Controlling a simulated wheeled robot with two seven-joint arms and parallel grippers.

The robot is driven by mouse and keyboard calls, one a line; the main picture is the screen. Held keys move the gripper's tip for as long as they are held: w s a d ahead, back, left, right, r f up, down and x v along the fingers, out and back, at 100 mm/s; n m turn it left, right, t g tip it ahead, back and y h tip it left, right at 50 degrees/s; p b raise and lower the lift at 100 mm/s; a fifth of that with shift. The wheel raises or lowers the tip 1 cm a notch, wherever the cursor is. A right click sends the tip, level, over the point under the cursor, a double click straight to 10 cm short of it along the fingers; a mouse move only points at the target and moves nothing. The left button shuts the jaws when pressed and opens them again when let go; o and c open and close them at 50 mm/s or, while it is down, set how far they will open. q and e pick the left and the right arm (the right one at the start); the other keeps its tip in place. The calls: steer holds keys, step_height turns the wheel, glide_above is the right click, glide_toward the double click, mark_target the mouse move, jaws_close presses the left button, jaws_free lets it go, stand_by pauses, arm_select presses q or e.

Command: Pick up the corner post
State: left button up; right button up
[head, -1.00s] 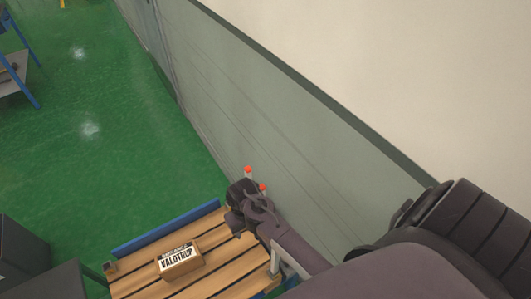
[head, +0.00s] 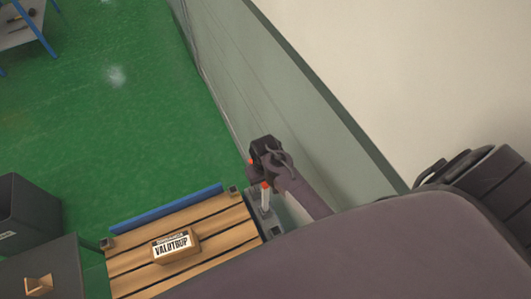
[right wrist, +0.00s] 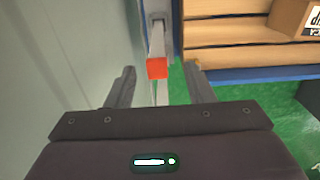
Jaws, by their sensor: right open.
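A pale grey post with an orange-red cap (head: 266,194) stands at the right edge of the slatted wooden deck in the head view. A second orange-red cap (head: 250,162) shows beside my right gripper (head: 263,150), its post mostly hidden. In the right wrist view, an orange-capped post (right wrist: 157,68) lies between the two spread fingers of my right gripper (right wrist: 159,72), with visible gaps on both sides. The gripper is open and empty. I cannot tell which of the two posts this is. My left gripper is not in view.
A labelled cardboard box (head: 176,247) sits on the wooden deck (head: 225,217), which has a blue rail (head: 170,209) along its far edge. A grey-green wall (head: 300,110) runs close along the right. Dark bins (head: 35,215) stand at left. Green floor is open beyond.

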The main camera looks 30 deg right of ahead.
mark_target(265, 184)
steer(key=f, duration=0.3)
steer(key=shift+w+d+f+p, duration=0.25)
steer(key=shift+w+p, duration=0.05)
steer(key=shift+w, duration=0.05)
steer(key=shift+a+f, duration=0.1)
steer(key=shift+f, duration=0.35)
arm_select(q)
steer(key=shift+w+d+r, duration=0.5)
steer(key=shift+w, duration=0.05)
arm_select(e)
jaws_close()
